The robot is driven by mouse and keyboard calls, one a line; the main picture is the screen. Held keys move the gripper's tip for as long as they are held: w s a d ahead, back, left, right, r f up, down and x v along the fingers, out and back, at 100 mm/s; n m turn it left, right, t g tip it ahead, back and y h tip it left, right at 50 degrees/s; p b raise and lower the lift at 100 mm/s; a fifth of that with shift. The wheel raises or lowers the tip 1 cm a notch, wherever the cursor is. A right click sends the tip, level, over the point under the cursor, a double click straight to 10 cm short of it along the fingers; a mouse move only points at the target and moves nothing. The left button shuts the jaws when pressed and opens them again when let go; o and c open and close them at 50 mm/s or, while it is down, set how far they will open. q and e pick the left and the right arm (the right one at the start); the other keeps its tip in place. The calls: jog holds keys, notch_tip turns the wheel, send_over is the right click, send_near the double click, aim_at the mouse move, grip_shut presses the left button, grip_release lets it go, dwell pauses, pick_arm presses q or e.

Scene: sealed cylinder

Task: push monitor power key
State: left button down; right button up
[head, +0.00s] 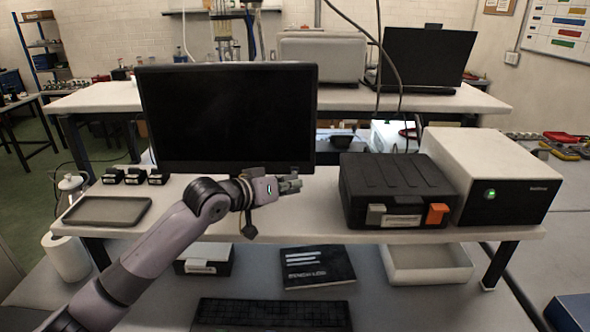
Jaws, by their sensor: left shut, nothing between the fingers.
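The black monitor (230,112) stands on the raised white shelf, its screen dark. My left arm comes in from the lower left. My left gripper (292,185) is shut and empty, in front of the monitor's lower right corner and pointing right. I cannot tell whether it touches the monitor. The power key cannot be made out; the gripper and wrist cover part of the lower bezel. My right gripper is out of view.
A black case (395,188) with an orange latch and a white box (490,175) with a green light stand right of the monitor. A grey tray (106,210) lies at the left. A keyboard (271,314) and a black book (318,267) lie below the shelf.

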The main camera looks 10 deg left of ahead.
pick_arm(q)
jog(key=shift+s, duration=0.15)
jog(key=shift+s+d+r+p, duration=0.1)
jog(key=shift+s+d+p, duration=0.1)
jog(key=shift+s+p, duration=0.5)
jog(key=shift+s+d+f+p, duration=0.15)
jog(key=shift+s+p, duration=0.15)
jog(key=shift+s, duration=0.75)
jog(key=shift+s+d+r+p, duration=0.2)
jog(key=shift+s+p, duration=0.3)
jog(key=shift+s, duration=0.65)
jog(key=shift+f, duration=0.2)
